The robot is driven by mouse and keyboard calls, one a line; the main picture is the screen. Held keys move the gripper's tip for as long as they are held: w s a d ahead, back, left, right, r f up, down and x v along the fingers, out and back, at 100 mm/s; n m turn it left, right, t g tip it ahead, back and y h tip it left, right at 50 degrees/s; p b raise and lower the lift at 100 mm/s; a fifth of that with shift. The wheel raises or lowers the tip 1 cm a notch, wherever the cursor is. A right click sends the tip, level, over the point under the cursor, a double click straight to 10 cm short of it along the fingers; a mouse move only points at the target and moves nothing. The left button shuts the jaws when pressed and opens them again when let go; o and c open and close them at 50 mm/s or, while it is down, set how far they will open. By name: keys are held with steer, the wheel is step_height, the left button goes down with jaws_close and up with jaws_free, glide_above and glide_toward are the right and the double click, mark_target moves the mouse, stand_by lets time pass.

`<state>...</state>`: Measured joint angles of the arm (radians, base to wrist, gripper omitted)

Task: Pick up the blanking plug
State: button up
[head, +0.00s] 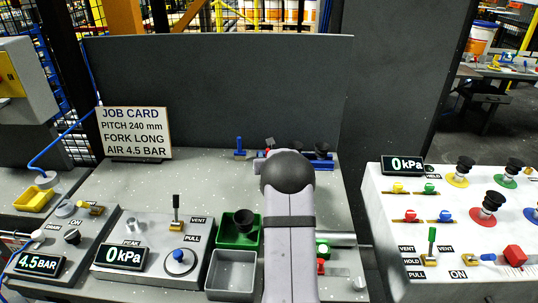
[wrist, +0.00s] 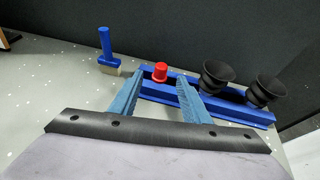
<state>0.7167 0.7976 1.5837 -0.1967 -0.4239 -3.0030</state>
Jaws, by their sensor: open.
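A small red plug (wrist: 160,71), which I take to be the blanking plug, stands upright at the left part of a blue rack (wrist: 222,104) in the wrist view. My gripper (wrist: 159,82) is open, with its two blue fingers apart. The plug appears between and just beyond the fingertips; I cannot tell how far away it is, and nothing is held. In the head view my arm hides the fingers and most of the rack (head: 328,163) at the back of the bench.
Two black suction cups (wrist: 217,74) (wrist: 266,88) stand on the rack right of the plug. A blue-handled brush (wrist: 107,50) stands to the left. A dark panel (head: 220,85) rises behind the bench. Green (head: 228,240) and grey bins (head: 232,270) sit left of my arm.

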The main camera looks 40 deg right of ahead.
steer(key=shift+w+d+f, duration=0.1)
steer(key=shift+w, duration=0.05)
steer(key=shift+p+x, duration=1.3)
steer(key=shift+x, duration=1.25)
steer(key=shift+d, duration=0.1)
steer(key=shift+f, duration=0.1)
jaws_close()
